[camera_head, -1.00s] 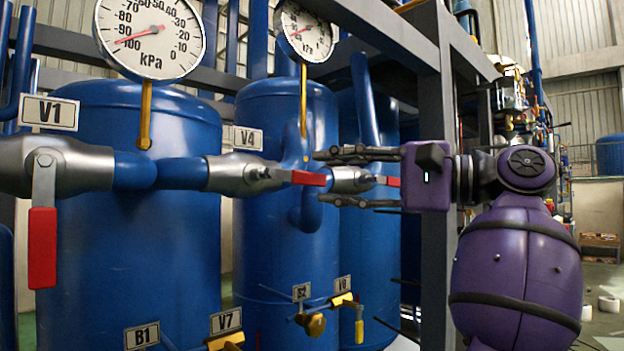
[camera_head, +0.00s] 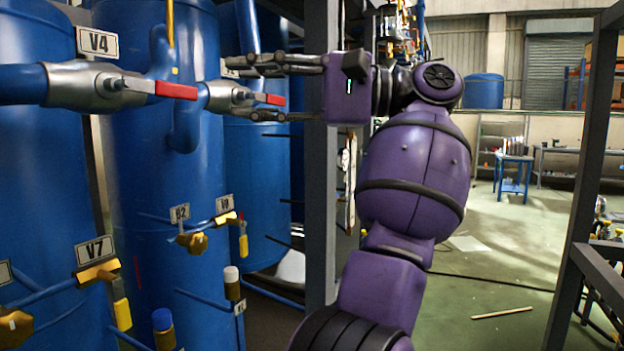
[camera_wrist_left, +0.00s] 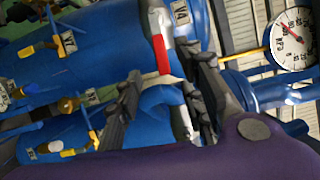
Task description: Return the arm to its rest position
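My left gripper (camera_head: 242,90) is open and empty in the head view, its two dark fingers pointing left from a purple palm and arm. Behind the fingers is a valve with a red handle (camera_head: 268,99); contact cannot be made out. The V4 valve (camera_head: 95,87), with its own red handle (camera_head: 176,90), lies left of the fingertips. In the left wrist view the gripper (camera_wrist_left: 162,65) has its fingers spread. A red handle (camera_wrist_left: 161,54) shows between them, with blue pipe behind. My right gripper is not in view.
Blue tanks (camera_head: 160,170) with small yellow-handled valves (camera_head: 100,270) fill the left side. A dark frame post (camera_head: 320,190) stands close behind the gripper. A gauge (camera_wrist_left: 294,38) shows in the wrist view. Open green floor (camera_head: 490,270) lies to the right, before another frame post (camera_head: 590,150).

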